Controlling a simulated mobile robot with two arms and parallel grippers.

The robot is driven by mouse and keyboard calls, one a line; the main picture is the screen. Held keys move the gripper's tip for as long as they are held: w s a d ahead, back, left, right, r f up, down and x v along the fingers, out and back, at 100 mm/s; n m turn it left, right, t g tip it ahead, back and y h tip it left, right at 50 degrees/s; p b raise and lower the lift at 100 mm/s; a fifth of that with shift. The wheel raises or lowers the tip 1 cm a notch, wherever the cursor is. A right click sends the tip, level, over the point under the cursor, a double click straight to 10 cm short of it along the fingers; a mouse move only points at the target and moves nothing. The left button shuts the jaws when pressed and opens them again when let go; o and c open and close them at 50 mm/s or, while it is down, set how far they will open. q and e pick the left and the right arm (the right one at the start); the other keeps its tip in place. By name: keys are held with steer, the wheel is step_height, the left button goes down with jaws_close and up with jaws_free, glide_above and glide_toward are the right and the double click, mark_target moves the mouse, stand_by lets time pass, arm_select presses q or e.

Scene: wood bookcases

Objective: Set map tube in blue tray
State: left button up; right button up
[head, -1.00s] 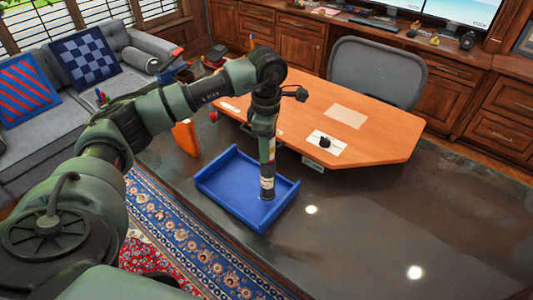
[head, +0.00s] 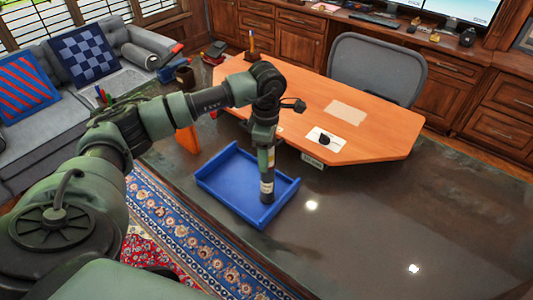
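The blue tray (head: 222,197) lies flat on the dark glossy tabletop, in front of the wooden desk. My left arm comes in from the left, and its forearm hangs nearly straight down over the tray's right part. The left gripper (head: 266,197) is at the lower end, at the tray's right side. Its fingers are too small and hidden to tell whether they are open or shut. I cannot make out a map tube for sure; the banded lower end of the arm may include something held. My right gripper is not in view.
The orange-brown desk (head: 375,125) with a small black object on a white sheet (head: 326,139) stands behind the tray. An orange item (head: 187,138) and a dark mug (head: 185,75) are to the left. The dark tabletop (head: 400,220) is clear to the right.

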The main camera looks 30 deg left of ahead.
arm_select(q)
steer(key=shift+r, duration=0.35)
step_height(320, 180, up, 11)
steer(key=b, duration=0.3)
steer(key=shift+f, duration=0.15)
steer(key=shift+r, duration=0.5)
